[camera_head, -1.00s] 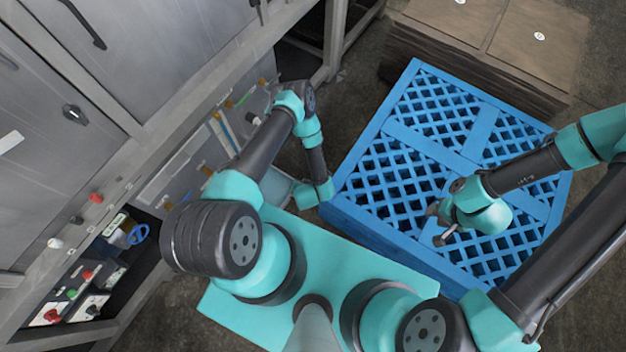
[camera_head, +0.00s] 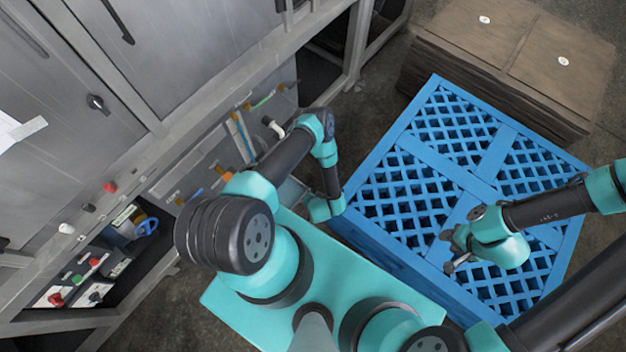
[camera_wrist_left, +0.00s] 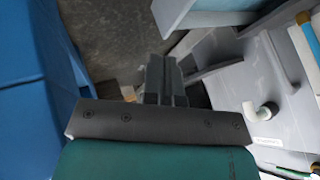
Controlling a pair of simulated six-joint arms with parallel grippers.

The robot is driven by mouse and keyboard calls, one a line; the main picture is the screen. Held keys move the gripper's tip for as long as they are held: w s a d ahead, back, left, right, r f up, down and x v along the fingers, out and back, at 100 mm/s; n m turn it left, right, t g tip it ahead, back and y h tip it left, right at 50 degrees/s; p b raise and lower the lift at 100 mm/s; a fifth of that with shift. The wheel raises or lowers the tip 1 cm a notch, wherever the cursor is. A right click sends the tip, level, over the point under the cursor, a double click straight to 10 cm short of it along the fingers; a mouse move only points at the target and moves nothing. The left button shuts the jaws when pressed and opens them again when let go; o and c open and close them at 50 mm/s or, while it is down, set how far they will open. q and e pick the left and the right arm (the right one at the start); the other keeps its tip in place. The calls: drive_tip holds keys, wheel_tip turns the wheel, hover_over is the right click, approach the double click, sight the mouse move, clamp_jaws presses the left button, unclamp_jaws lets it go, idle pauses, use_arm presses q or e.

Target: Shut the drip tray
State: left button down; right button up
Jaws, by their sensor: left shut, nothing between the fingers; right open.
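A pale blue-grey edge, which looks like part of the drip tray (camera_wrist_left: 190,12), shows at the top of the left wrist view. How far the tray is pulled out I cannot tell. In the head view my left arm covers most of that area, low on the machine's front. My left gripper (camera_wrist_left: 165,80) is shut and empty in the left wrist view, with the pale edge just beyond and to the right of its fingertips. A gap seems to lie between them. My right gripper (camera_head: 447,254) is open and empty above the blue pallet.
The blue pallet (camera_head: 408,163) stands to the right, close to my left arm. A stack of brown boards (camera_head: 520,45) is behind it. The grey machine (camera_head: 190,50) fills the left, with an open control bay below. A white pipe elbow (camera_wrist_left: 262,111) juts from its panel.

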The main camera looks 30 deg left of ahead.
use_arm(q)
drive_tip(key=x, duration=0.6)
drive_tip(key=shift+f, duration=0.15)
drive_tip(key=shift+a, duration=0.1)
